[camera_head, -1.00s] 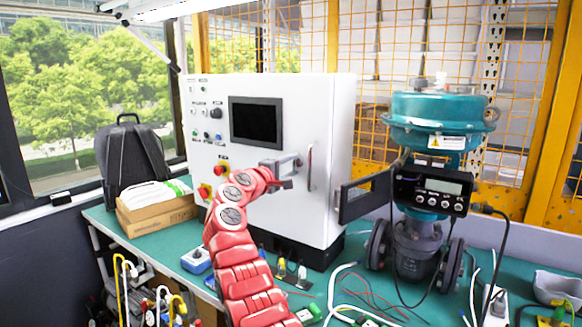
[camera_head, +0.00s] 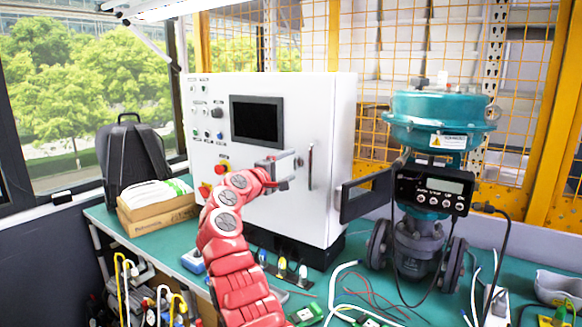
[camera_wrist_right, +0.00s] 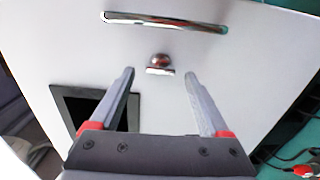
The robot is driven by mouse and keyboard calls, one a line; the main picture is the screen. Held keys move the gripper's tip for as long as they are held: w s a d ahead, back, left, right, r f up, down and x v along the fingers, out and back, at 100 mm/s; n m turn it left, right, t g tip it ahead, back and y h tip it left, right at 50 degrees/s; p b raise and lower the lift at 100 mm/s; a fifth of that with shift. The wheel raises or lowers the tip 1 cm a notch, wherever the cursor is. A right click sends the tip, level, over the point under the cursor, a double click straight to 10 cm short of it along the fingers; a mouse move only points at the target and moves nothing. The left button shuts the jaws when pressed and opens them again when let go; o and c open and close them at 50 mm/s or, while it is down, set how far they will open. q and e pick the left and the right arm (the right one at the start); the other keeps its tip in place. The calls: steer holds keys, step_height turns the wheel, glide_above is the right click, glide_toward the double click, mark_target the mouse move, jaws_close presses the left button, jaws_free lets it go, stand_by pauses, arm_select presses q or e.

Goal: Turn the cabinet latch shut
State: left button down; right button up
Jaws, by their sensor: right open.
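The white cabinet (camera_head: 335,130) stands on the green bench with its door panel facing me. Its latch (camera_wrist_right: 159,64) is a small metal knob with a short bar, lying roughly crosswise in the right wrist view, just below the long door handle (camera_wrist_right: 165,22). The handle is upright in the head view (camera_head: 310,166). My right gripper (camera_wrist_right: 160,74) is open, its fingertips on either side of the latch, with visible gaps; contact is not seen. In the head view my right gripper (camera_head: 286,170) is at the door, left of the handle. My left gripper is not in view.
A dark screen (camera_head: 257,120) and buttons are on the cabinet's left part. The teal valve actuator (camera_head: 440,115) with its black positioner (camera_head: 433,190) stands at right, its small cover (camera_head: 366,196) reaching toward the cabinet. Cables (camera_head: 345,285) lie on the bench in front.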

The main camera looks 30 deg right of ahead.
steer(key=v, duration=1.5)
steer(key=shift+a+b, duration=0.35)
